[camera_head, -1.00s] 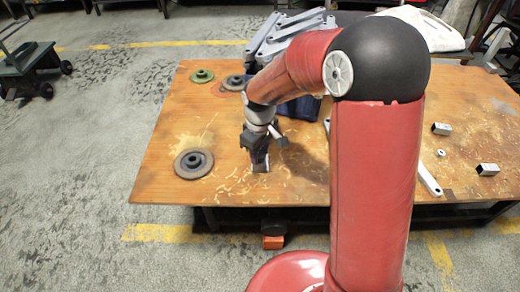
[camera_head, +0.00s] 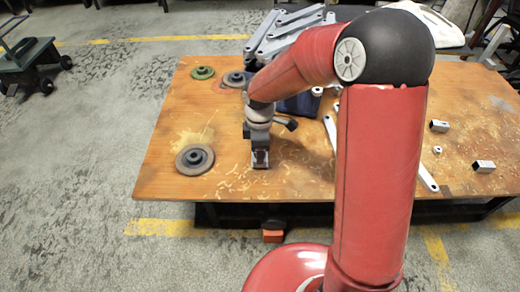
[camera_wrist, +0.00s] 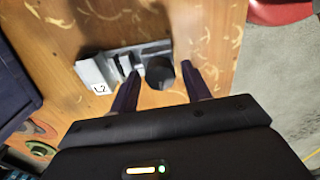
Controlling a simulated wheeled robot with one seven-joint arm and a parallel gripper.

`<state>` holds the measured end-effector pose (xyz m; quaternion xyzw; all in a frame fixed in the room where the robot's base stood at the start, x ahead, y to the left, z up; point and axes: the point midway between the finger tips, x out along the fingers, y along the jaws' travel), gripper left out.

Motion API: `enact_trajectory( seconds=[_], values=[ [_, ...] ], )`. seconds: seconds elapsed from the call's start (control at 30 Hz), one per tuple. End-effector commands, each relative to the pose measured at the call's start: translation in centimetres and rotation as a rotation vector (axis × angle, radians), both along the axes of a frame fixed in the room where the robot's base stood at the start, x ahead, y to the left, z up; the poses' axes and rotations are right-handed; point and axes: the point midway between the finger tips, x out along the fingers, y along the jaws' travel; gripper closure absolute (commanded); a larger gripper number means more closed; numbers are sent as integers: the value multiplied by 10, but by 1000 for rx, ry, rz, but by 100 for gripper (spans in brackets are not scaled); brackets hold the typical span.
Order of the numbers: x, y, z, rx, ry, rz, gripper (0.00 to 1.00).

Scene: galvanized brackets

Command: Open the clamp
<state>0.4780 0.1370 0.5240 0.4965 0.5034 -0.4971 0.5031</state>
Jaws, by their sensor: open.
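The clamp (camera_wrist: 152,48) is a grey metal piece with a black round knob (camera_wrist: 160,73), seen on the wooden table in the wrist view. A grey block with a white "L2" label (camera_wrist: 100,88) sits at its left end. My gripper (camera_wrist: 161,70) is open, with one dark finger on each side of the knob. I cannot tell whether the fingers touch it. In the head view my gripper (camera_head: 260,164) points down near the table's front edge and mostly hides the clamp.
On the wooden table (camera_head: 170,130), a dark flanged disc (camera_head: 195,159) lies left of my gripper. A green disc (camera_head: 203,73) and another dark disc (camera_head: 234,80) lie farther back. Grey brackets (camera_head: 290,35) are at the back. Small metal blocks (camera_head: 484,167) lie right.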

Motion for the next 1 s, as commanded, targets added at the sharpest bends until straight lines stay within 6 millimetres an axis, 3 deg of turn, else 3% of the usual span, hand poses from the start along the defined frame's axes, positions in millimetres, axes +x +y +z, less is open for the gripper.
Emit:
enact_trajectory(
  seconds=[0.5,1.0],
  values=[
    [1,0,55,1,-3,-1,53],
    [0,0,59,0,0,-1,53]
  ],
)
